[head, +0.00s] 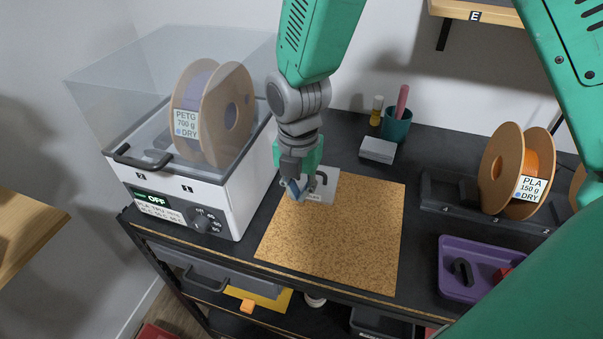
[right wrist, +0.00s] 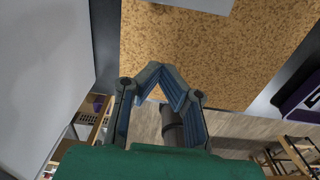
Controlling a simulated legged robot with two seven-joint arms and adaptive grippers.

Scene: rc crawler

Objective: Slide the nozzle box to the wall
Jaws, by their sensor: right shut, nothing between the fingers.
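The white wall (head: 385,50) rises behind the bench. My left gripper is not in view.
The filament dryer (head: 190,190) stands at left. The green cup (head: 396,125) stands behind the box. A spool (head: 505,165) and purple tray (head: 455,285) are at right. The mat's front is clear.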

